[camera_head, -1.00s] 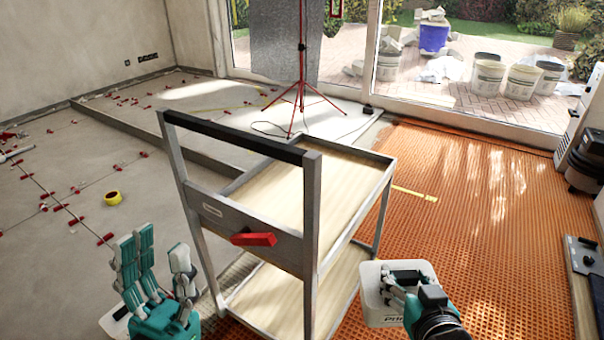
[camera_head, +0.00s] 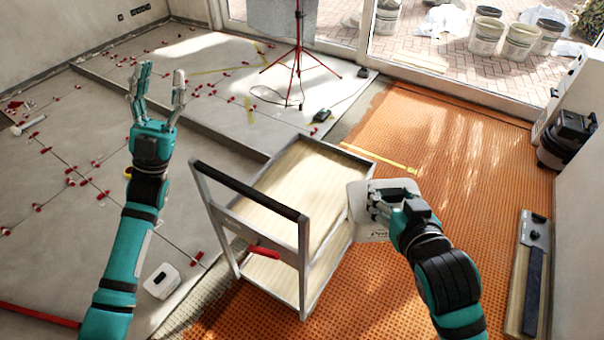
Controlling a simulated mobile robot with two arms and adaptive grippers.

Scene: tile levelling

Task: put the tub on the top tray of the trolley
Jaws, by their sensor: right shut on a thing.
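The trolley (camera_head: 232,184) stands in the middle, with a dark push bar at its near end and a red lever low on its frame. Its top tray (camera_head: 306,172) has a wooden floor and is empty. My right gripper (camera_head: 380,203) is shut on the white tub (camera_head: 357,205) and holds it just right of the trolley; the fingers hide part of the tub. Whether tub and trolley touch, I cannot tell. My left gripper (camera_head: 157,88) is raised to the left of the trolley, fingers spread, open and empty.
A white container (camera_head: 162,281) stands on the floor beside my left arm. A red tripod (camera_head: 298,60) stands behind the trolley. A board with a dark tool (camera_head: 530,275) lies at the right. Orange matting (camera_head: 455,140) is mostly clear.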

